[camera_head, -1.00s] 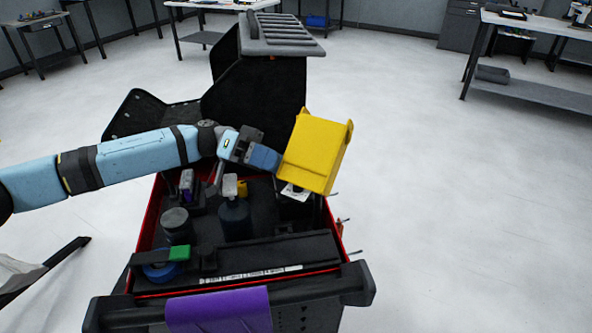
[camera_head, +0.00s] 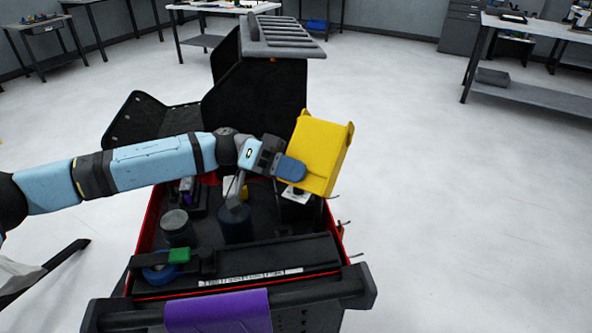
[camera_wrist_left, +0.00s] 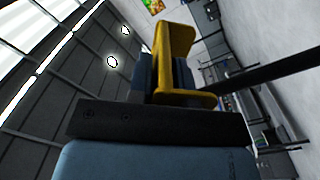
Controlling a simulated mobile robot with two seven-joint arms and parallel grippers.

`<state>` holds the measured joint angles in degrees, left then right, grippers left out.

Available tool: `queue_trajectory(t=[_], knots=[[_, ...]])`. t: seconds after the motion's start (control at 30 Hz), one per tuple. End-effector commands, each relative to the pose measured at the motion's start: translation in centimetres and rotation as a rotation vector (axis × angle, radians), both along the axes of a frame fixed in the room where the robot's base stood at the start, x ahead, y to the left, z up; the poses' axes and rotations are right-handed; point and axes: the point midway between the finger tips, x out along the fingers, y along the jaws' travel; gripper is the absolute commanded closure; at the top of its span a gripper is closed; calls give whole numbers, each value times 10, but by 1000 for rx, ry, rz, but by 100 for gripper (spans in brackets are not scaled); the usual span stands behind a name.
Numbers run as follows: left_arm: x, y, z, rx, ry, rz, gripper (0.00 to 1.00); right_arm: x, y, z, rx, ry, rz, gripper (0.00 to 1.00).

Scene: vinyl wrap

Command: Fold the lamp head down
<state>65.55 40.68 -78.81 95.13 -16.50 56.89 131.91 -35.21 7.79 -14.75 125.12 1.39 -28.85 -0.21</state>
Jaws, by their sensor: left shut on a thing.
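The yellow lamp head (camera_head: 320,150) stands tilted above the right side of the tool cart. My left gripper (camera_head: 291,171) is at its left edge, with its blue fingers shut on it. In the left wrist view the yellow lamp head (camera_wrist_left: 176,55) shows between the fingers, its edge wrapped by the jaw. The lamp's mount below is mostly hidden by the head. My right gripper is in neither view.
The red-edged cart tray (camera_head: 146,232) holds a grey can (camera_head: 176,228), a dark bottle (camera_head: 236,222), and blue tape (camera_head: 160,273). A purple cloth (camera_head: 218,311) hangs over the front handle. A black panel (camera_head: 255,95) stands behind. Floor to the right is clear.

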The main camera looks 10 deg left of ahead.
Motion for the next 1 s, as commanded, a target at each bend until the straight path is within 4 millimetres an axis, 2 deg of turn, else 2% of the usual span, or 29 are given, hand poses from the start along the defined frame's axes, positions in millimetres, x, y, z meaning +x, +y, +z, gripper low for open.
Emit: queue_trajectory(t=[0.2,0.43,0.8,0.83,0.87,0.9,1.0], knots=[[10,-4,-5,-45,-119,1,100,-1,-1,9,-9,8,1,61],[25,-9,-18,-116,-316,2,100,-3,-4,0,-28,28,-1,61],[28,-9,-20,-127,-352,2,100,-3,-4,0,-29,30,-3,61],[28,-9,-20,-127,-352,2,74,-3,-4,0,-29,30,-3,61],[28,-9,-20,-127,-352,2,67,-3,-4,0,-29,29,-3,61],[28,-9,-20,-127,-351,2,64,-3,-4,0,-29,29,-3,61],[28,-9,-20,-127,-351,2,64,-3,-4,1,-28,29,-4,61]])
